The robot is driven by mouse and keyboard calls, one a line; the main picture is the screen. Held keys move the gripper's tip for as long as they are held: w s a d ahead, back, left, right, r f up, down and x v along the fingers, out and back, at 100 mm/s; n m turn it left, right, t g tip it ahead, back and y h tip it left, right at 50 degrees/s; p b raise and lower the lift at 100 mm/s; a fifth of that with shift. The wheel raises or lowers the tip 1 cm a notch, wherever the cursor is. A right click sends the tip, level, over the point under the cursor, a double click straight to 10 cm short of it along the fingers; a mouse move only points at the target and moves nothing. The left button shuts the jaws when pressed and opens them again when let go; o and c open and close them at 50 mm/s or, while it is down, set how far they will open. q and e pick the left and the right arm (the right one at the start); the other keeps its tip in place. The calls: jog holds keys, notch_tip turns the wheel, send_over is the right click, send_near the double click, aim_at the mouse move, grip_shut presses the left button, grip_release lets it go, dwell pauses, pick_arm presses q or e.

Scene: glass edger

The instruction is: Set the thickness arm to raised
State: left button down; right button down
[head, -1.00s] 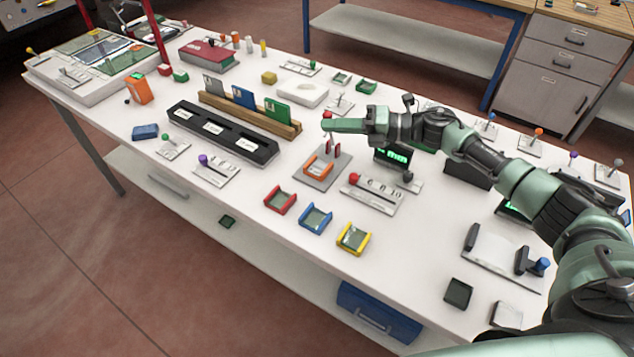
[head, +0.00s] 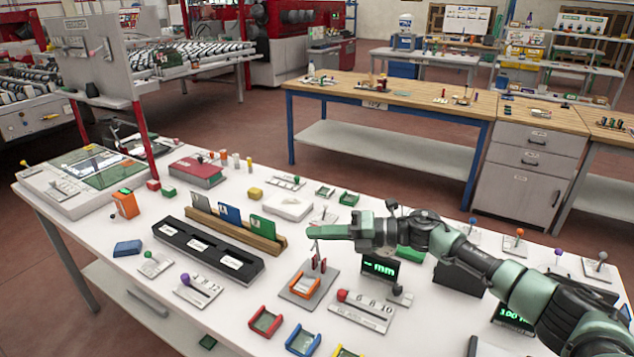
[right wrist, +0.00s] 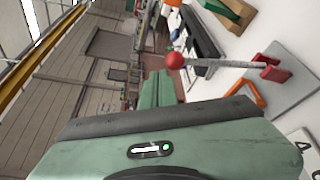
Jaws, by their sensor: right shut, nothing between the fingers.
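The thickness gauge (head: 297,291) is a grey plate with an orange cradle (head: 305,285) and a red bracket (head: 319,265) on the table. Its thin metal arm (head: 315,247) stands up steeply from the bracket. In the right wrist view, the arm's rod (right wrist: 225,64) ends in a red ball (right wrist: 174,60). In the head view, the ball is hidden at my right gripper's tip. My right gripper (head: 311,231) is shut and empty, with its fingers pointing left at the rod's top. Its fingers (right wrist: 158,80) show just beside the ball; contact cannot be told. My left gripper is out of view.
A dark display (head: 380,267) reading "-- mm" stands right of the gauge. A red-knobbed slider (head: 361,311) lies in front of it. Red (head: 265,322) and blue (head: 302,341) frames lie nearer. A wooden rack (head: 235,230) holds coloured cards at left.

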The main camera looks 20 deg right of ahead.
notch_tip(320, 180, up, 18)
jog(key=b, duration=0.1)
jog(key=shift+f+b, duration=0.2)
jog(key=shift+b, duration=0.1)
